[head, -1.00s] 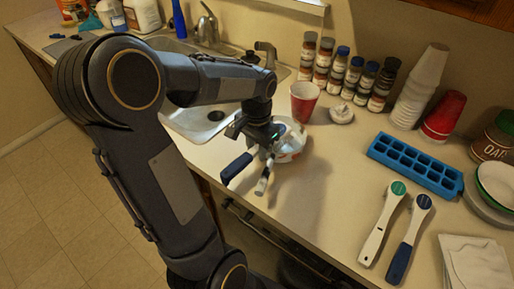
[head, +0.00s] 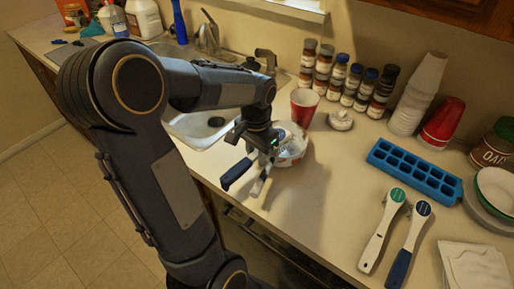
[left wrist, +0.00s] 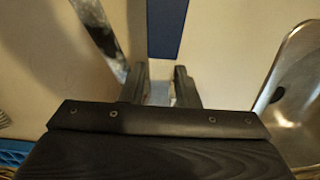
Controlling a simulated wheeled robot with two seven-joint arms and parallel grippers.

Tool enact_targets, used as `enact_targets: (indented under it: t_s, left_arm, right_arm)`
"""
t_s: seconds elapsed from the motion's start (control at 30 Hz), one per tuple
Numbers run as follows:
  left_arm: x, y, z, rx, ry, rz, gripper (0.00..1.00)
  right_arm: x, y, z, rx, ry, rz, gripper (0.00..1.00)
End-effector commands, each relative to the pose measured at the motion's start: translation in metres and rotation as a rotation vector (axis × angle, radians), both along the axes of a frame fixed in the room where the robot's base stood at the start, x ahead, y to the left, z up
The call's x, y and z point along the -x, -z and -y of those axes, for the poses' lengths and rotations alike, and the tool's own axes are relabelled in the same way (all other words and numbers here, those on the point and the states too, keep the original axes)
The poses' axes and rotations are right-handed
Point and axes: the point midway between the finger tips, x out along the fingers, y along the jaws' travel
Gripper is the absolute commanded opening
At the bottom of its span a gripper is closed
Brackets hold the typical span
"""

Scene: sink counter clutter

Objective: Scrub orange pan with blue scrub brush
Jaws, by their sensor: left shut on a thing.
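My left gripper (head: 262,155) is low over the counter beside the sink. It is shut on a blue-handled tool (head: 238,173), which I take to be the blue scrub brush. Its blue handle (left wrist: 167,28) also shows beyond the fingers in the left wrist view, with a pale part between them. A round pale pan (head: 292,150) with orange-red marks sits just right of the gripper, partly hidden by it. A grey-white handle (head: 261,184) points toward the counter's front edge and appears to belong to the pan. The brush head and its contact with the pan are hidden. My right gripper is not in view.
A red cup (head: 304,106) and spice jars (head: 355,82) stand behind the pan. The sink (head: 195,130) is left. A blue ice tray (head: 415,172), two long-handled tools (head: 382,232) and napkins (head: 475,266) lie right. The counter between is clear.

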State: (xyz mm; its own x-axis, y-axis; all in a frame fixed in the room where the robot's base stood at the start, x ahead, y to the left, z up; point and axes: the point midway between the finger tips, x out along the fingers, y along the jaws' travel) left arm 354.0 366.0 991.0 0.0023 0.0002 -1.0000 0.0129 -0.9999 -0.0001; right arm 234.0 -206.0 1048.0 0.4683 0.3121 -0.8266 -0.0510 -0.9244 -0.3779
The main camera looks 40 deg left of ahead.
Motion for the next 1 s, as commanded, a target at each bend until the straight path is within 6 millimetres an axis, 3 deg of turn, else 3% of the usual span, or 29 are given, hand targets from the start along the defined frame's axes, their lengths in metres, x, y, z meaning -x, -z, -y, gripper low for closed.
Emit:
enact_targets:
  t_s: [0.27, 0.73, 1.0]
  left_arm:
    - [0.007, -0.001, 0.006, 0.0, 0.001, -0.001, 0.1]
    - [-0.028, -0.003, -0.01, 0.001, 0.0, -0.001, 0.1]
    - [-0.03, -0.003, -0.012, 0.001, 0.0, 0.001, 0.1]
  right_arm:
    - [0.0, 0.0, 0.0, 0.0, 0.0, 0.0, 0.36]
    - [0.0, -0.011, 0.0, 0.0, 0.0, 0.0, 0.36]
    - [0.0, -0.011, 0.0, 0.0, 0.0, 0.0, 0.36]
